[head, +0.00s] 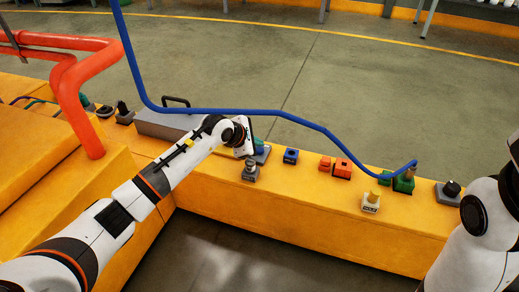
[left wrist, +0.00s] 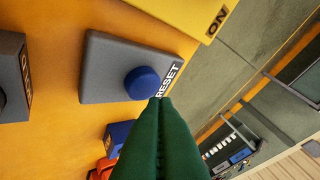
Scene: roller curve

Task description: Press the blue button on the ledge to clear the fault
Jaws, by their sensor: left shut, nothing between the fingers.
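In the left wrist view the blue button (left wrist: 142,83) is a round blue cap on a grey plate (left wrist: 105,60) labelled RESET. My left gripper (left wrist: 160,101) has green fingers pressed together and empty. Its tips appear just beside and below the button in that view; I cannot tell whether they touch it. In the head view my left gripper (head: 258,144) is over the grey plate (head: 263,157) on the yellow ledge (head: 300,207). The white wrist partly covers the plate, and the button is hidden there. My right arm shows at the right edge, but its gripper is not visible.
A blue block (head: 291,156), red blocks (head: 342,167), a green block (head: 403,182) and a grey box with a black knob (head: 450,190) stand along the ledge. A blue hose (head: 290,118) loops behind my left arm. Orange pipes (head: 75,85) rise at left.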

